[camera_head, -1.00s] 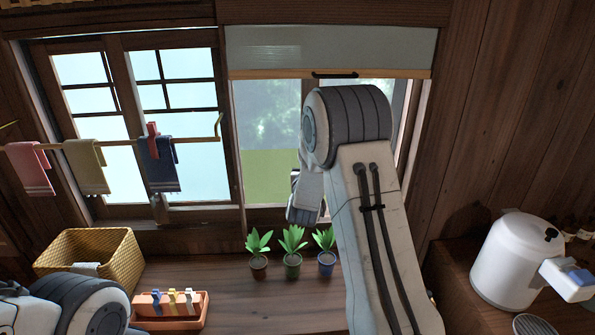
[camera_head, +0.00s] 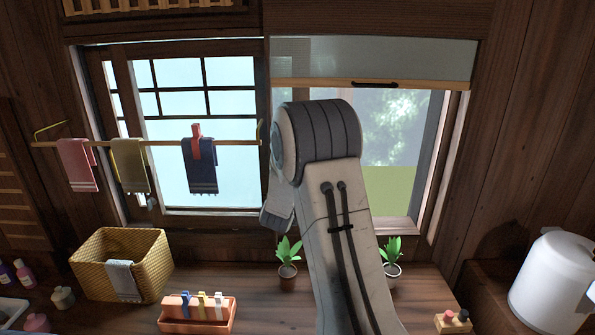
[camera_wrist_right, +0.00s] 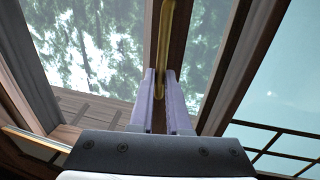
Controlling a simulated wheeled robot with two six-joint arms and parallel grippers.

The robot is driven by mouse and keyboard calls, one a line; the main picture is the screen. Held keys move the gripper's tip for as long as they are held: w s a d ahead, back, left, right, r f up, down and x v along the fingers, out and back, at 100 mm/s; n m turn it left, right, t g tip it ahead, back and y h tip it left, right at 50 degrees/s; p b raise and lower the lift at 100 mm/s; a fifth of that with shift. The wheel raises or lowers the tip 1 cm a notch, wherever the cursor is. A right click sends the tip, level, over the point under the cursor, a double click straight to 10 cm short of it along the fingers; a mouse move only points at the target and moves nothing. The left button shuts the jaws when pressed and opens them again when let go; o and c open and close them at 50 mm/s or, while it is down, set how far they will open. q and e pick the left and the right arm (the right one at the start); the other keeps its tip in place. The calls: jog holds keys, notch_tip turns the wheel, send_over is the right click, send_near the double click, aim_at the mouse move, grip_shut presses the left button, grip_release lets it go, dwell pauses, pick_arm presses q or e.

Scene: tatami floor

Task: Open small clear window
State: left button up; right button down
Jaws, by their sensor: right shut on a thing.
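The clear window (camera_head: 395,130) is right of the gridded panes in the head view, with trees and green beyond it. My right gripper (camera_head: 277,215) is at the clear window's left side, partly hidden by my own arm in front of it. In the wrist view, my right gripper (camera_wrist_right: 160,78) is shut on a slim brass handle (camera_wrist_right: 168,40) on a dark wooden window stile (camera_wrist_right: 181,55). Glass with trees behind it lies left of the stile. My arm hides part of the clear window. My left gripper is out of view.
A rail with towels (camera_head: 198,165) hangs before the gridded window (camera_head: 195,100). A half-lowered blind (camera_head: 375,60) covers the clear window's top. Potted plants (camera_head: 287,278), a basket (camera_head: 145,280) and a peg tray (camera_head: 198,326) stand on the counter below.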

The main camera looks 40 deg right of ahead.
jog(key=shift+w, duration=0.1)
jog(key=c, duration=0.9)
grip_release()
jog(key=shift+a, duration=0.1)
jog(key=b+v, duration=0.3)
jog(key=v, duration=0.7)
jog(key=shift+a, duration=0.15)
